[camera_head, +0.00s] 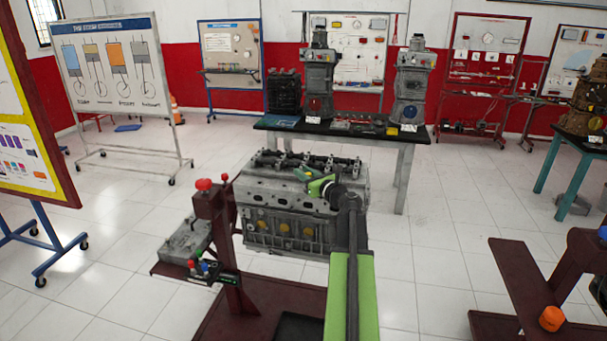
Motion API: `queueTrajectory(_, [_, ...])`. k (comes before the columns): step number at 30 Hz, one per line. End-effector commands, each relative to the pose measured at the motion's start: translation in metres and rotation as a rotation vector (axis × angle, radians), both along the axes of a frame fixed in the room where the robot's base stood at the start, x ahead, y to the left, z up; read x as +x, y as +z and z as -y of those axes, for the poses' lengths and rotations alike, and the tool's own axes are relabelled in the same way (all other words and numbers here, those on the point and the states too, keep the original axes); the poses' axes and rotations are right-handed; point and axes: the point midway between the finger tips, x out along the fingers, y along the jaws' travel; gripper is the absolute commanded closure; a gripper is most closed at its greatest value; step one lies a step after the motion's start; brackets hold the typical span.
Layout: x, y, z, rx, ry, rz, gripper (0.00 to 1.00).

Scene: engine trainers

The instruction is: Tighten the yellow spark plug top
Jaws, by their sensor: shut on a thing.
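The grey engine block (290,212) stands in the middle of the view, with a row of dark valve gear along its top. My gripper (308,178) is over the right part of the engine's top, at the end of my green arm. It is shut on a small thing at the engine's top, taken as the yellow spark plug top. That top is too small and too covered by my gripper and wrist to make out clearly. Whether it sits fully down cannot be told.
A maroon stand (213,215) with a red knob rises at the engine's left front. Yellow round plugs (285,229) line the engine's near side. A black-topped table (290,128) with engine models stands behind. A maroon frame (520,290) is at right.

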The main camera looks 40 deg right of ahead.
Motion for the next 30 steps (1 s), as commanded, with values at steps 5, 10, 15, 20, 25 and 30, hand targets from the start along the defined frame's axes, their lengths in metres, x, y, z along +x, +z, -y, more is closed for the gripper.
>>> queueTrajectory(5, [0.0, -0.001, 0.01, -0.001, -0.018, -0.002, 1.0])
queueTrajectory(10, [0.0, -0.001, 0.013, -0.002, -0.038, -0.002, 1.0])
queueTrajectory(15, [-0.001, -0.001, 0.013, -0.001, -0.059, -0.002, 1.0])
queueTrajectory(20, [-0.001, -0.001, 0.014, -0.001, -0.101, -0.003, 1.0])
queueTrajectory(25, [-0.002, -0.001, 0.015, -0.001, -0.192, -0.003, 1.0])
queueTrajectory(30, [-0.003, -0.001, 0.018, -0.001, -0.341, -0.003, 1.0])
